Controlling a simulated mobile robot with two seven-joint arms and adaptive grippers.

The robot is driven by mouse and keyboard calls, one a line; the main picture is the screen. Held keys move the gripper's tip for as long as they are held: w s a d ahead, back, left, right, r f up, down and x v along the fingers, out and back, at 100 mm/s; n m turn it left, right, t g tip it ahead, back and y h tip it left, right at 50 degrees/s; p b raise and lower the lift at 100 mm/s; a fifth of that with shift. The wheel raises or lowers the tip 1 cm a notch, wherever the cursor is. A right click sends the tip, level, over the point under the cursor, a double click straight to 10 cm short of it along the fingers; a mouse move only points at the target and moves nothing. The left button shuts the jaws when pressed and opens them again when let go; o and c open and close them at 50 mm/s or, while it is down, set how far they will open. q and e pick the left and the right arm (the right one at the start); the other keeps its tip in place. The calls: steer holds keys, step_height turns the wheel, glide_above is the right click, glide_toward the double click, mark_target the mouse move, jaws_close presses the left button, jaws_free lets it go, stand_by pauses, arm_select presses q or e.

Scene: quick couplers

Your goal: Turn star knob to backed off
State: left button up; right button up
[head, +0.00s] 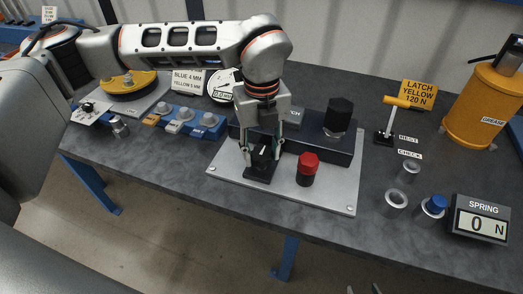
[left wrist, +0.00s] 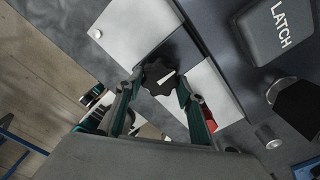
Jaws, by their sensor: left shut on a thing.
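The black star knob (left wrist: 158,77) has a lobed rim and a white pointer mark on its top. It stands over a black base (head: 258,175) on the light grey plate (head: 330,195). My left gripper (head: 262,155) comes down from above onto it, with a finger on each side. In the left wrist view my left gripper (left wrist: 157,85) is shut on the knob, with the fingertips at its rim. The head view hides most of the knob between the fingers. A small part of my right gripper (head: 364,290) shows at the bottom edge, too little to tell its state.
A red-capped post (head: 307,168) stands close to the right of the knob. Behind are a dark block with a black knob (head: 339,115) and the LATCH box (left wrist: 277,28). Metal cylinders (head: 396,200) and the SPRING display (head: 482,220) are at the right. A yellow-handled lever (head: 392,115) stands farther back.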

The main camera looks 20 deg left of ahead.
mark_target(261, 154)
arm_select(q)
steer(key=shift+w+r+n, duration=0.1)
steer(key=shift+r+n, duration=0.05)
steer(key=shift+n, duration=0.15)
steer(key=o, duration=1.1)
step_height(261, 154, up, 12)
steer(key=shift+f, duration=0.1)
stand_by(0.3)
